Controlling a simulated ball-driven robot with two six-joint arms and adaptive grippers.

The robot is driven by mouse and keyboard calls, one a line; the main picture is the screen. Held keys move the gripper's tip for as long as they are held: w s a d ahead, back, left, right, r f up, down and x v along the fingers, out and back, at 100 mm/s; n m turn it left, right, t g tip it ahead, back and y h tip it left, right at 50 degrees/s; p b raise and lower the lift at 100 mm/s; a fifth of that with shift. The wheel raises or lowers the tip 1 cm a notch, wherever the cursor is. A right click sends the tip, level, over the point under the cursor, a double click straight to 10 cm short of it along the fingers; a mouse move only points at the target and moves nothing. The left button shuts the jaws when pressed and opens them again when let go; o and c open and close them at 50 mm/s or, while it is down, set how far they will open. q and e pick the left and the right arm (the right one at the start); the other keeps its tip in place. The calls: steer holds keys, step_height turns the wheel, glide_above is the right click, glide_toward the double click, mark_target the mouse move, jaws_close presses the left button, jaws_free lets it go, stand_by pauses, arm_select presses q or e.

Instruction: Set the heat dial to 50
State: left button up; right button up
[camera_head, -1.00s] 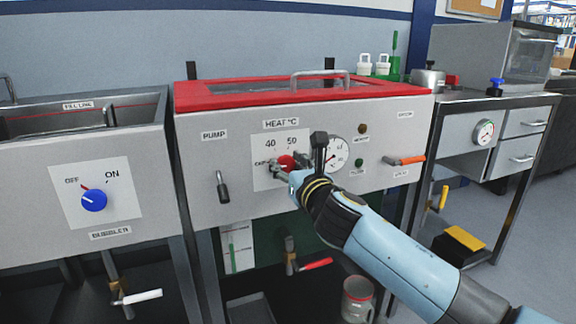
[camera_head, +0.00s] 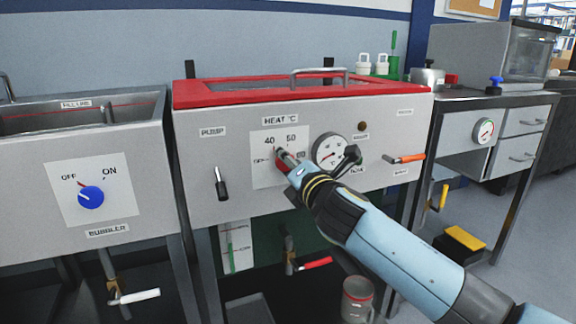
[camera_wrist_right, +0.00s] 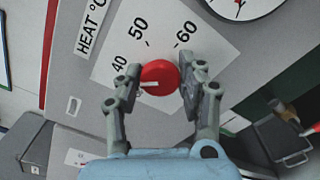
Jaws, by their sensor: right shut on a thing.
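The heat dial (camera_wrist_right: 158,76) is a round red knob with a white pointer mark, on a white scale plate (camera_wrist_right: 108,75) marked 40, 50 and 60. In the right wrist view its mark points left, a little below the 40 and away from the 50. My right gripper (camera_wrist_right: 162,84) is shut on the dial, one finger on each side. In the head view the right gripper (camera_head: 284,160) covers most of the dial (camera_head: 282,167), and some scale labels are partly hidden. My left gripper is not in view.
A round gauge (camera_head: 331,151) sits just right of the dial. A red-rimmed lid (camera_head: 250,95) tops the housing. A blue bubbler knob (camera_head: 91,198) is on the left unit.

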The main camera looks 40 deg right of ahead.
steer(key=m+b, duration=0.1)
steer(key=m, duration=0.3)
steer(key=m+b, duration=0.1)
steer(key=m, duration=0.4)
steer(key=m+b, duration=0.1)
steer(key=m, duration=0.3)
steer(key=shift+f+b, duration=0.35)
steer(key=o, duration=0.9)
steer(key=shift+o, duration=1.2)
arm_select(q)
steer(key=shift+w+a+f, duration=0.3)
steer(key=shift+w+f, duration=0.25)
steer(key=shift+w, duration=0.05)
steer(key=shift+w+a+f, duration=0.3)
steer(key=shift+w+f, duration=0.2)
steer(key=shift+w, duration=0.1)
arm_select(e)
steer(key=v, duration=1.2)
